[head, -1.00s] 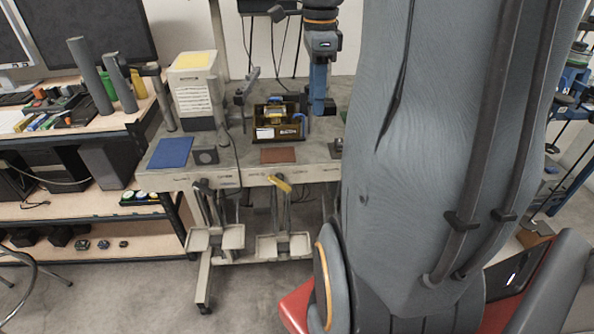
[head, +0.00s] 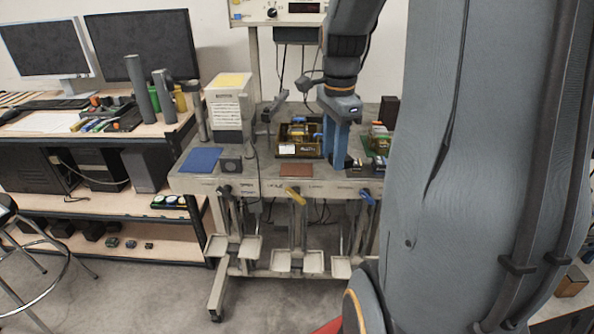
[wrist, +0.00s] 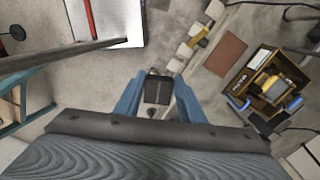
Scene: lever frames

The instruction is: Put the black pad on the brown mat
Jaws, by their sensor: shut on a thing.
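My gripper (head: 336,162) is low at the bench top, right of the brown mat (head: 296,170). In the wrist view its two blue fingers (wrist: 158,100) are shut on the black pad (wrist: 158,88), a small dark square between them. I cannot tell whether the pad touches the bench. In the head view the fingers partly hide that spot. The brown mat lies flat and bare near the bench's front edge; it also shows at the upper right in the wrist view (wrist: 225,53).
A dark open box (head: 298,148) with yellow and blue items stands behind the brown mat. A blue mat (head: 200,159) and a dark square piece (head: 231,165) lie to the left. A green tray (head: 379,143) stands to the right. A yellow handle (head: 296,196) juts below the front edge.

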